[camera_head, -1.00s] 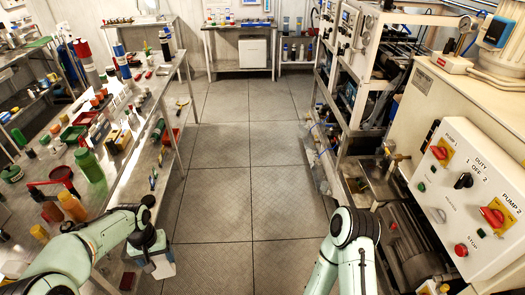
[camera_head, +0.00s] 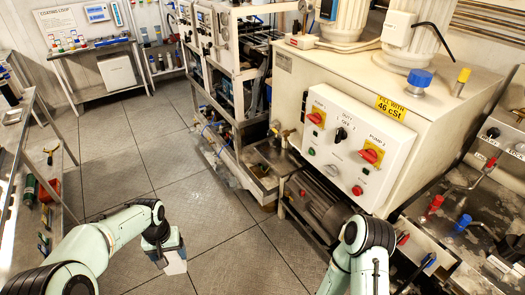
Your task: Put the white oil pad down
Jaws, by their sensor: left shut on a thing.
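My left gripper (camera_head: 164,246) hangs over the floor at the lower left, seen from above. It is shut on the white oil pad (camera_head: 175,267), which shows as a pale flat piece below the fingers. The pad is clear of the floor and touches no bench or cabinet. My right arm reaches in from the bottom right, and its gripper is out of the picture.
A large cream tank (camera_head: 370,85) with a pump control panel (camera_head: 340,145) stands at right. A wet steel bench with red and blue valves (camera_head: 462,222) is at far right. The tiled floor (camera_head: 150,160) is open.

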